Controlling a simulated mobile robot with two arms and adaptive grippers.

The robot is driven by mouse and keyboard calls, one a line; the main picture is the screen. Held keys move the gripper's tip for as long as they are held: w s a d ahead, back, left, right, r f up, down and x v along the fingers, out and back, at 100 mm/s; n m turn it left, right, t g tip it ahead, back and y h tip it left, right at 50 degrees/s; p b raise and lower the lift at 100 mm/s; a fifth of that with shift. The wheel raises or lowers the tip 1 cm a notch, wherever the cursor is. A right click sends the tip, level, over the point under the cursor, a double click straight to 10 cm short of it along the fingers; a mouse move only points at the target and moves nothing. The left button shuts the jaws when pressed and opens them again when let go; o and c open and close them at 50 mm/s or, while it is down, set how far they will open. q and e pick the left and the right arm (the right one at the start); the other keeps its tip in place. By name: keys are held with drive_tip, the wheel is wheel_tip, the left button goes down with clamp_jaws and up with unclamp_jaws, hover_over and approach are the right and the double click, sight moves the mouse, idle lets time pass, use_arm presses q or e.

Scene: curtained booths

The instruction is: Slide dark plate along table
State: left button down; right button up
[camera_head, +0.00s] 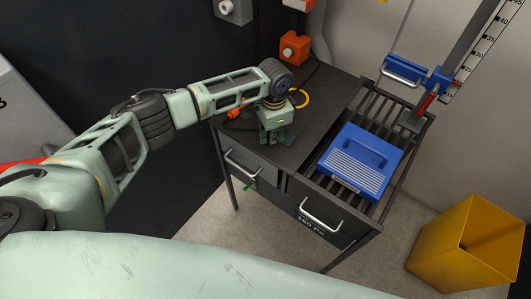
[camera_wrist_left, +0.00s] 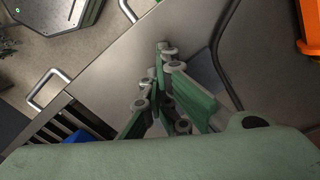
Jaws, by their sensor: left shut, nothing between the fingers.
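My left gripper (camera_head: 272,141) points down at the dark table (camera_head: 322,92), close to its front edge. Its fingers are together with nothing held between them. A small dark grey plate (camera_head: 289,137) lies on the tabletop just right of the fingers, partly hidden by the gripper. In the left wrist view the closed fingers (camera_wrist_left: 163,48) are over the table surface (camera_wrist_left: 130,60). A blue-grey piece that looks like the plate (camera_wrist_left: 204,70) shows just right of them, partly covered. Whether the fingers touch it I cannot tell. My right gripper is in neither view.
A blue box with a handle (camera_head: 348,170) sits on the slatted rack (camera_head: 374,102) to the right. Drawer handles (camera_head: 322,218) stick out at the front. An orange box (camera_head: 294,47) and a cable stand behind the gripper. A yellow bin (camera_head: 440,250) is at lower right.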

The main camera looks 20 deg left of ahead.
use_arm(q)
drive_tip(key=shift+w+d+b, duration=0.1)
drive_tip(key=shift+w+b, duration=0.6)
drive_tip(key=shift+w, duration=0.15)
drive_tip(key=shift+w+d+f+b, duration=0.15)
drive_tip(key=shift+w+b, duration=1.15)
drive_tip(key=shift+b, duration=0.2)
drive_tip(key=shift+w+d+b, duration=0.1)
drive_tip(key=shift+w+b, duration=0.85)
drive_tip(key=shift+b, duration=0.35)
drive_tip(key=shift+w+d+b, duration=0.2)
drive_tip(key=shift+w+b, duration=1.4)
drive_tip(key=shift+b, duration=1.25)
drive_tip(key=shift+w+b, duration=0.6)
drive_tip(key=shift+b, duration=1.05)
